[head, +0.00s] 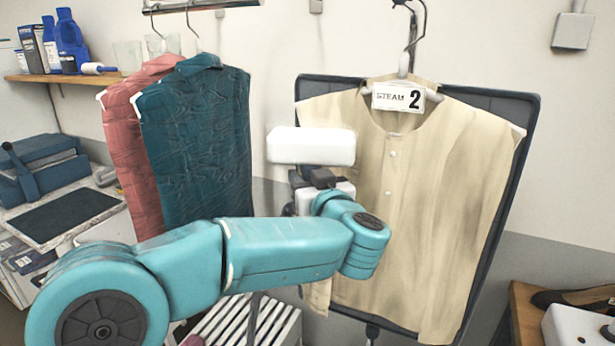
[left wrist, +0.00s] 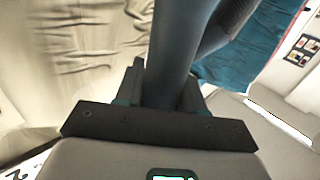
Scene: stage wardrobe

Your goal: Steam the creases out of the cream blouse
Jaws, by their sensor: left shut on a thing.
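The cream blouse (head: 440,190) hangs on a hanger in front of a dark padded board (head: 520,125), with a white tag (head: 398,97) reading "STEAM 2" at its neck. Soft vertical streaks show on it; creases show on the blouse in the left wrist view (left wrist: 85,50). My left gripper (head: 318,180) is shut on the steamer's grey handle (left wrist: 178,45). The white steamer head (head: 311,145) is level, overlapping the blouse's left edge in the head view; I cannot tell whether it touches. My arm hides the blouse's lower left. My right gripper is out of view.
Pink (head: 120,130) and teal (head: 200,130) garments hang close on the left, beside my left arm. A shelf (head: 70,78) with bottles is behind. A slatted white stand (head: 245,320) is below; a wooden table (head: 525,310) stands at lower right.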

